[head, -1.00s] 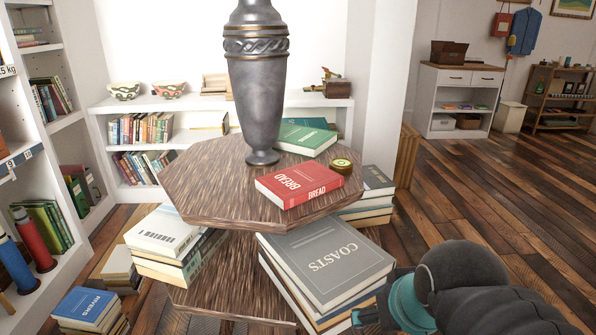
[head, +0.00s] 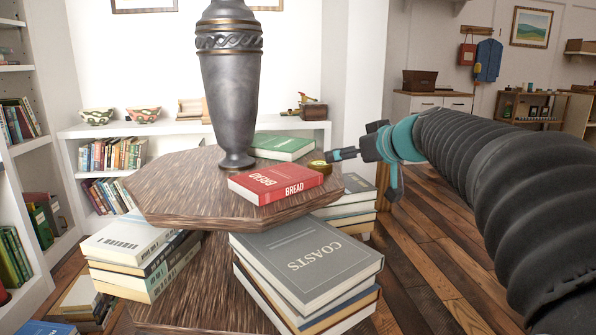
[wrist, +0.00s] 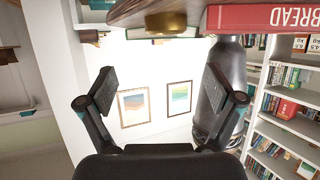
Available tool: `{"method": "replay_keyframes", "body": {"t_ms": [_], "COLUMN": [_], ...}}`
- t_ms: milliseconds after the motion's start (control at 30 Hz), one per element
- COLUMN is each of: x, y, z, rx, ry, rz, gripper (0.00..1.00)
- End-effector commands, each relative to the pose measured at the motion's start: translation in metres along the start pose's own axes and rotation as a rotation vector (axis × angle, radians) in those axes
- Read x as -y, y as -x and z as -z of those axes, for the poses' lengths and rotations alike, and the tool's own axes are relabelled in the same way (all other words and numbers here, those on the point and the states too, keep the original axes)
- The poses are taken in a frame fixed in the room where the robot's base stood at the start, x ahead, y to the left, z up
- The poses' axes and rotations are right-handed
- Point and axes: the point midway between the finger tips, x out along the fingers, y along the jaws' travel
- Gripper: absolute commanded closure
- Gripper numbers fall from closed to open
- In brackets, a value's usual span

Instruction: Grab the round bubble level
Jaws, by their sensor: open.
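The round bubble level (head: 319,167) is a small brass-coloured disc on the right edge of the octagonal wooden tabletop (head: 165,195), beside the red BREAD book (head: 275,183). In the wrist view, which is upside down, the level (wrist: 165,22) shows at the top, between the lines of the two fingers but beyond their tips. My gripper (head: 347,154) is just right of the level, its fingertips close to it in the head view. Its fingers (wrist: 160,88) are spread wide with nothing between them. Whether a finger touches the level I cannot tell.
A tall grey vase (head: 230,90) stands on the tabletop, with a green book (head: 281,146) behind the level. Below are book stacks, one topped by the grey COASTS book (head: 305,262). Open floor (head: 425,250) lies to the right.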

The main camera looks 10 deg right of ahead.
Motion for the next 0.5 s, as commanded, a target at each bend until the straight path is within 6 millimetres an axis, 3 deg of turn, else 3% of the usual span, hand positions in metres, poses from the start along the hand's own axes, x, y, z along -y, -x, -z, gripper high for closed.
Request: {"method": "replay_keyframes", "body": {"t_ms": [233, 500], "x": [0.002, 0.002], "y": [-0.045, -0.064], "z": [-0.001, -0.001], "rx": [0.003, 0.002], "ry": [-0.002, -0.001], "rz": [0.005, 0.001], "gripper": [0.09, 0.09]}}
